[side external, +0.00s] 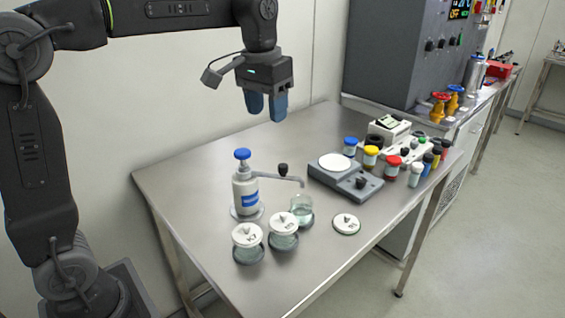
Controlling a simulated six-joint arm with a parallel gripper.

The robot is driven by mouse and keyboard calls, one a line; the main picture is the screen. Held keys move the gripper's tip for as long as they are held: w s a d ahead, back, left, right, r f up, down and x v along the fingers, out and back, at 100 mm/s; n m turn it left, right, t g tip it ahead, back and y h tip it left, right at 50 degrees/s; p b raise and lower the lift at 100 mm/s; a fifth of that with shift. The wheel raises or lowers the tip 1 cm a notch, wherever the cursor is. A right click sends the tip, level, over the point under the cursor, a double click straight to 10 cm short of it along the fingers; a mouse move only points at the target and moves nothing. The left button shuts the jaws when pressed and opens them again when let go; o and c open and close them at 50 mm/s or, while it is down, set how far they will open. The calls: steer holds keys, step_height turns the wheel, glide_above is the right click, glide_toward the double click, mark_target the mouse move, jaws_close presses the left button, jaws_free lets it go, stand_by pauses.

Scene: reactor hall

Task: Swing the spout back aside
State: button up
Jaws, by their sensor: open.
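The dispenser (245,194) is a white bottle with a blue cap and a blue label, upright on the steel table. Its thin grey spout (268,177) reaches out to the right and carries a black knob (283,169). The spout's tip is above or close to an open glass jar (301,208); I cannot tell the exact alignment. My gripper (267,108) has blue fingers, points down and is open and empty. It hangs well above the table, higher in the picture than the spout and apart from it.
Two jars with white lids (247,236) (284,224) stand in front of the dispenser. A loose white lid (346,222) lies right of the open jar. A scale (352,183) and several coloured-cap bottles (392,167) fill the right side. The table's back left is clear.

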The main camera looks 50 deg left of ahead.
mark_target(283, 165)
steer(key=w+f+g, duration=0.1)
steer(key=w, duration=0.4)
steer(key=f, duration=1.3)
steer(key=shift+s+a+f, duration=0.25)
steer(key=shift+f, duration=0.1)
steer(key=shift+c, duration=0.4)
jaws_close()
